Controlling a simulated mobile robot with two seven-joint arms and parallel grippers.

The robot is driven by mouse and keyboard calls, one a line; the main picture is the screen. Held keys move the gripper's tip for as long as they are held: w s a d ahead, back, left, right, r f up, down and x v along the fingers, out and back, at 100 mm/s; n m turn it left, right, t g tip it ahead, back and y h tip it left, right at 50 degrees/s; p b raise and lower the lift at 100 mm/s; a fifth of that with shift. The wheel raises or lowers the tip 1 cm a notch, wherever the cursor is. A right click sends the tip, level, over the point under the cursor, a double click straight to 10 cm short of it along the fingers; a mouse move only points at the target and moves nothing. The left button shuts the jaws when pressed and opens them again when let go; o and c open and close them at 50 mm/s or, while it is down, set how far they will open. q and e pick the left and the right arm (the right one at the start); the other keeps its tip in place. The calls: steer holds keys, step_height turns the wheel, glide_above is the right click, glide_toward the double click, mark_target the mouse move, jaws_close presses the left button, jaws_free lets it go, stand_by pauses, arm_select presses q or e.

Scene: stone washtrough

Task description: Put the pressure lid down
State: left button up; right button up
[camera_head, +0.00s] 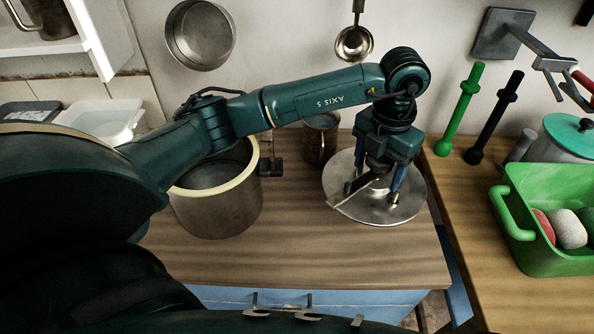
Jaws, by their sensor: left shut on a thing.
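The pressure lid (400,207), a round shiny metal disc with a central fitting, is at the right end of the wooden counter. It looks level; I cannot tell whether it touches the counter or is just above it. My left gripper (374,192) points down over the lid and is shut on it near the middle; the arm and gripper hide part of the lid. An open metal pot (215,209) with a pale rim stands to the left, partly behind my left arm. My right gripper is not in view.
A dark metal canister (320,140) stands behind the lid, with a small dark stand (271,160) beside it. A green crate (545,261) with balls sits on the right counter. Bare wood (300,245) lies between pot and lid. A ladle (354,43) hangs on the wall.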

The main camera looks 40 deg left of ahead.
arm_select(q)
step_height(320, 180, down, 10)
steer(key=shift+r+p, duration=0.2)
steer(key=shift+p, duration=0.35)
steer(key=shift+f, duration=0.15)
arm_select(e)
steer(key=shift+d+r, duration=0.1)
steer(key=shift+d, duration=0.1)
arm_select(q)
steer(key=shift+f, duration=0.1)
steer(key=o, duration=1.4)
steer(key=shift+f, duration=0.1)
steer(key=shift+o, duration=0.2)
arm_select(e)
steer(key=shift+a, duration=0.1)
arm_select(q)
steer(key=shift+r, duration=0.3)
step_height(320, 180, up, 11)
steer(key=shift+f+b, duration=0.2)
steer(key=shift+b, duration=0.5)
steer(key=shift+r, duration=0.6)
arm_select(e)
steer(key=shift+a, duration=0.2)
